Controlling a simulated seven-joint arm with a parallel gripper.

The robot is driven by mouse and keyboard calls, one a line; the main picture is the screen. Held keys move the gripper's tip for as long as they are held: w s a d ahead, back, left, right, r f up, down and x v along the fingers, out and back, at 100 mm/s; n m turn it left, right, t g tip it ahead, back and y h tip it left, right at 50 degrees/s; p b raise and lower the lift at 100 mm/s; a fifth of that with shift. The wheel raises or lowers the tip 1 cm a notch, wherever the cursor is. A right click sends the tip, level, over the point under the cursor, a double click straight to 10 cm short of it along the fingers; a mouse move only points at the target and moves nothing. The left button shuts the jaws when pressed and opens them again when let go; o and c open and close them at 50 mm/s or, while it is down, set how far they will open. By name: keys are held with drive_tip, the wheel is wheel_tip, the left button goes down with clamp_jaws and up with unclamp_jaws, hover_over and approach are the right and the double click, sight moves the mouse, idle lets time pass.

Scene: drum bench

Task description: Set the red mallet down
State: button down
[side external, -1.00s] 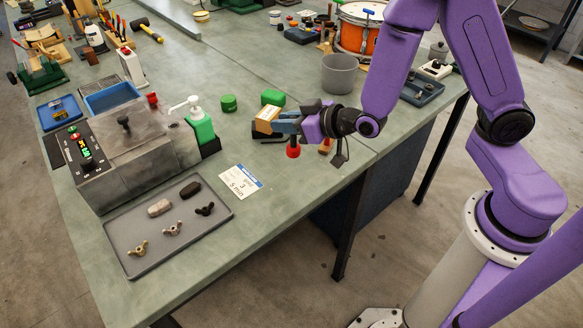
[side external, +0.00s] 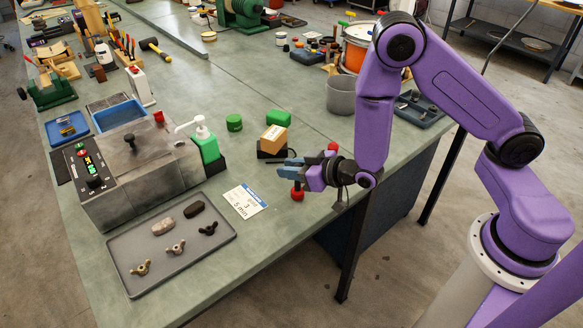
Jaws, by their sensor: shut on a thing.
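My gripper (side external: 288,166) is at the front part of the bench, pointing left, shut on the red mallet. A round red end of the mallet (side external: 297,195) shows just below the fingers. Its grip point is hidden by the fingers. I cannot tell whether that end touches the bench top or hangs just above it. A second red piece (side external: 333,148) shows behind the gripper; I cannot tell whether it belongs to the same mallet. The bench top (side external: 262,230) is bare to the front of the gripper.
A cardboard-brown box (side external: 273,138) on a black base stands just behind the gripper. A green pump bottle (side external: 205,145) and a printed card (side external: 244,201) are to the left. A grey bin (side external: 341,97) stands behind my arm. The bench's front edge is close.

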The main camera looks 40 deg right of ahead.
drive_tip(key=shift+f, duration=0.1)
drive_tip(key=c, duration=1)
unclamp_jaws()
drive_tip(key=shift+o, duration=0.2)
drive_tip(key=v, duration=1.2)
drive_tip(key=shift+r, duration=0.25)
